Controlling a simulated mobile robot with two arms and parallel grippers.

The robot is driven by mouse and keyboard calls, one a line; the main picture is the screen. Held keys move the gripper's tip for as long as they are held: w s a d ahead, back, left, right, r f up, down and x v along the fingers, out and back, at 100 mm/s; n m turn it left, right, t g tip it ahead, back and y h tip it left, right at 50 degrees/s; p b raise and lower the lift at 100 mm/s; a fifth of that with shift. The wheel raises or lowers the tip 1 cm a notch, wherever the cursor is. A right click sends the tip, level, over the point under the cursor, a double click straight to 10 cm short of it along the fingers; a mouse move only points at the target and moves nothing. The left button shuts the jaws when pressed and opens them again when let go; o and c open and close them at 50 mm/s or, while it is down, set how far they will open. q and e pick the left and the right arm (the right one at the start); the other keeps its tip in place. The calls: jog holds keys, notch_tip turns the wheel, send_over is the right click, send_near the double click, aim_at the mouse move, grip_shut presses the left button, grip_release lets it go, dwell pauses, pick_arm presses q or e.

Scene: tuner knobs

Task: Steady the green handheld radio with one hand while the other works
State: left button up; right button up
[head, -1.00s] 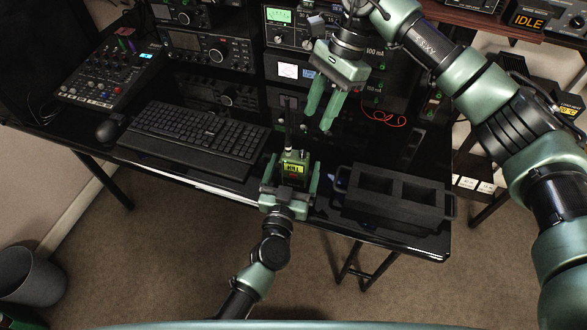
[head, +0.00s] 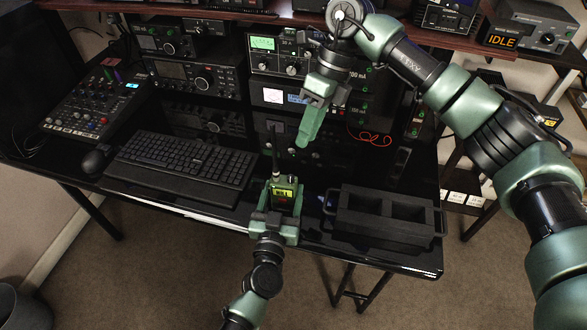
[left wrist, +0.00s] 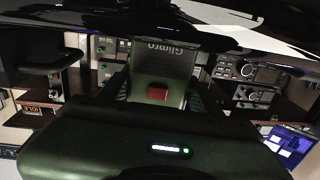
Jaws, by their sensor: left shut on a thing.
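The green handheld radio (head: 285,194) stands upright near the table's front edge in the head view, its yellow-green display lit and its antenna pointing up. My left gripper (head: 277,215) is shut on the radio from the front edge side. In the left wrist view the radio (left wrist: 160,68) fills the middle, with lettering and a red patch, between my left fingers. My right gripper (head: 305,143) hangs above and behind the radio, apart from it. Its fingers overlap in this view, so their gap is hidden.
A black two-compartment tray (head: 387,213) with handles sits right of the radio. A keyboard (head: 182,165) and a mouse (head: 95,159) lie to the left. A mixer (head: 92,100) stands farther left. Stacked radio equipment (head: 195,78) lines the back, and a red cable (head: 372,137) lies behind the tray.

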aim_at(291, 176)
jog(key=a+f+m, duration=0.1)
jog(key=f+m, duration=0.2)
jog(key=m, duration=0.4)
jog(key=s+a+f+m, duration=0.1)
jog(key=f+m, duration=0.2)
jog(key=m, duration=0.5)
jog(key=s+a+f+m, duration=0.1)
jog(key=f+m, duration=0.2)
jog(key=m, duration=0.4)
jog(key=shift+s+f+m, duration=0.1)
jog(key=shift+f+m, duration=0.2)
jog(key=shift+f, duration=0.1)
grip_shut()
